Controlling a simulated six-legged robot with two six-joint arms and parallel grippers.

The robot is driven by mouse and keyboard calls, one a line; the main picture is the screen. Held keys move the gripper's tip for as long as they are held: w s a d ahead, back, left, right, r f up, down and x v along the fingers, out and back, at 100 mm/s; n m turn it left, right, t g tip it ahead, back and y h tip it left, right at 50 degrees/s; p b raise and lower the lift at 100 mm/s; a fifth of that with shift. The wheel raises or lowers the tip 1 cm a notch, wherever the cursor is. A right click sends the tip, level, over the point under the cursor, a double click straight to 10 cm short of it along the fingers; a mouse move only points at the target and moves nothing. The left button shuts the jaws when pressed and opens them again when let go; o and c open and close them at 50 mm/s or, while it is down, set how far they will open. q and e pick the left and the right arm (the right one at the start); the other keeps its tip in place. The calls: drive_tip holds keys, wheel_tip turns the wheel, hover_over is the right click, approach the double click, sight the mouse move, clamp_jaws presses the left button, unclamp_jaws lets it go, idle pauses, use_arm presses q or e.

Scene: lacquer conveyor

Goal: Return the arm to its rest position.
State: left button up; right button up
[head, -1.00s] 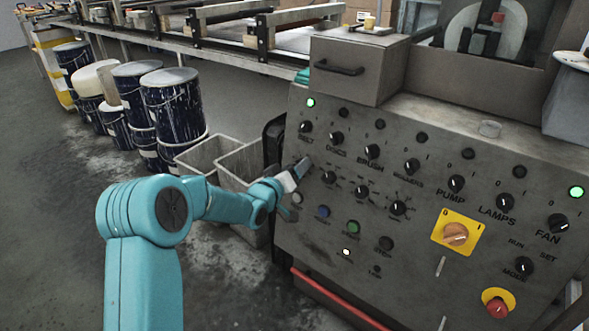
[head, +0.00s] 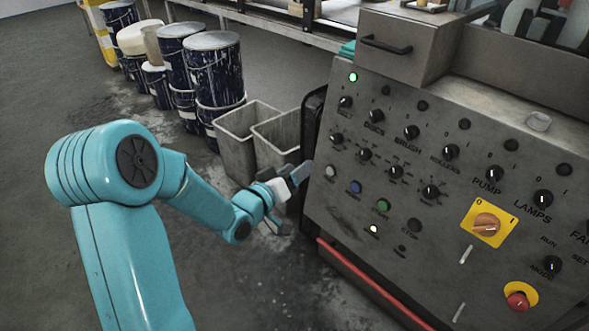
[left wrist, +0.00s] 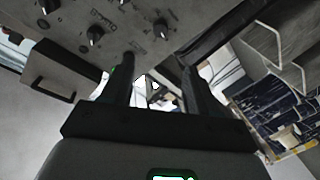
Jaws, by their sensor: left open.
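My left arm (head: 115,210) is teal and reaches in from the left in the head view. Its gripper (head: 294,200) is open and empty, beside the left edge of the control panel (head: 340,215). In the left wrist view the two dark fingers (left wrist: 160,85) stand apart with nothing between them. The panel carries several black knobs, coloured buttons and an orange switch on a yellow plate (head: 487,224). A green lamp (head: 352,77) is lit at its upper left. I see a gap between the gripper and the panel face. My right gripper is not in view.
Two grey bins (head: 236,150) stand just behind the gripper. Several dark blue drums (head: 215,70) stand farther back at the left. A red bar (head: 370,285) runs along the panel's lower edge. The floor left of the arm is clear.

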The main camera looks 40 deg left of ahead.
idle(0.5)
use_arm(q)
drive_tip(key=s+d+f+m+g+h, duration=0.15)
drive_tip(key=d+f+g+h, duration=0.4)
drive_tip(key=d+f, duration=1.4)
drive_tip(key=s+d+f+m+g, duration=0.2)
drive_tip(key=s+d+f+g, duration=0.3)
drive_tip(key=s, duration=0.4)
drive_tip(key=s+d+f+m+g, duration=0.1)
drive_tip(key=s+d+f+g, duration=0.1)
drive_tip(key=s+f+g, duration=0.45)
drive_tip(key=s+r+p, duration=0.2)
drive_tip(key=r+p, duration=1.1)
drive_tip(key=p, duration=0.1)
drive_tip(key=s+r+m+p, duration=0.1)
drive_tip(key=r+p, duration=1.2)
drive_tip(key=r, duration=0.1)
drive_tip(key=shift+s+d+p, duration=0.2)
drive_tip(key=shift+s+p, duration=0.2)
